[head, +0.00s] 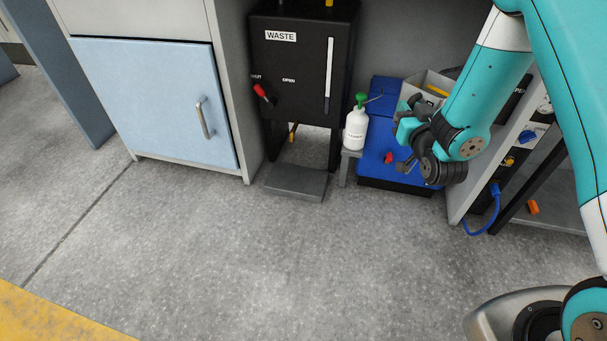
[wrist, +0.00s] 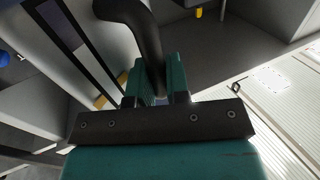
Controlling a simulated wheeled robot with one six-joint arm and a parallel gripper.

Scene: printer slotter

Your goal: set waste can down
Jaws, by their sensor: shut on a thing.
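My gripper (head: 407,130) is at the right in the head view, in front of the blue unit, seen side-on. In the wrist view its teal fingers (wrist: 157,88) are shut on a dark curved bar (wrist: 140,35), which runs up and to the left out of the picture. I cannot tell whether this bar belongs to the waste can, and no whole can is clear in either view. The black cabinet marked WASTE (head: 297,70) stands left of my gripper. Under it is an open bay with a low grey platform (head: 297,182) on the floor, bare on top.
A white bottle with a green top (head: 356,130) stands between the cabinet and my gripper. A blue unit (head: 378,168) on a black base is below my gripper. A rack with a blue cable (head: 494,205) is at the right. The grey floor in front is clear.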

